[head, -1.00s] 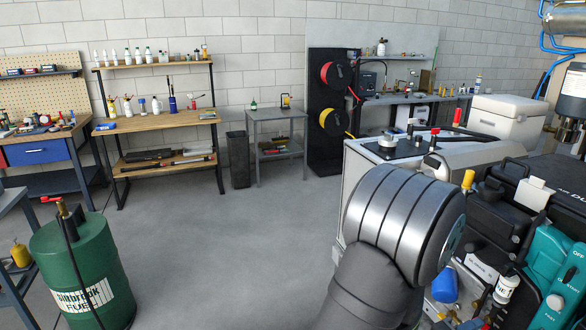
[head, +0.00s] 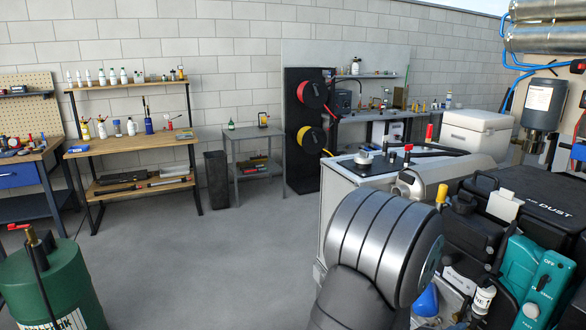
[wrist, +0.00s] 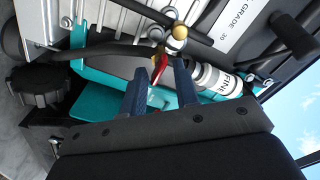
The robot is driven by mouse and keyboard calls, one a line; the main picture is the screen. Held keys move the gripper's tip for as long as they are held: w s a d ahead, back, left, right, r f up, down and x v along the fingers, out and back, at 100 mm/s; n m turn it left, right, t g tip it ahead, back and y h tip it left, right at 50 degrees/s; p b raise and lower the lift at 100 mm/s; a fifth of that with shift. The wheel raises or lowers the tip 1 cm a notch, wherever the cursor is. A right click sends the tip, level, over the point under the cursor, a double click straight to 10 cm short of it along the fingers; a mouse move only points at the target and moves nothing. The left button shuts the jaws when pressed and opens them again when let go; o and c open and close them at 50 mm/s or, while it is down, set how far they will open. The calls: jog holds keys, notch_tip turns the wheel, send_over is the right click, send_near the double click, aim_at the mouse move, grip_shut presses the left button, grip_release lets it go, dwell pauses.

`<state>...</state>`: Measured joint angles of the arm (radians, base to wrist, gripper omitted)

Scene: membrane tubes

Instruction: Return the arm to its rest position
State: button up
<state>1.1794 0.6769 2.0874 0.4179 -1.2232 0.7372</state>
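My gripper (wrist: 160,70) shows in the wrist view as two dark blue fingers standing apart, with nothing visible held between them. Beyond the fingertips are a red lever (wrist: 160,68) and a brass knob (wrist: 180,32) on machinery. I cannot tell how close the fingertips are to them. In the head view, a thick grey and silver link of my arm rises from the bottom edge at right of centre. My gripper is not visible there.
Close to my arm are a teal-and-black machine (head: 535,280), a white cabinet (head: 340,215) and a white labelled bottle (wrist: 215,80). A green fuel drum (head: 55,290) stands at lower left. The grey floor (head: 215,265) between is clear. Benches line the back wall.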

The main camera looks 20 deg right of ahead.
jog(key=n, duration=0.7)
jog(key=shift+w+r, duration=0.1)
jog(key=shift+w, duration=0.05)
dwell(0.3)
jog(key=o, duration=0.5)
jog(key=shift+o, duration=0.2)
jog(key=a+n, duration=0.6)
jog(key=a, duration=1.1)
jog(key=d, duration=1.7)
jog(key=shift+f, duration=0.2)
jog(key=shift+c, duration=0.2)
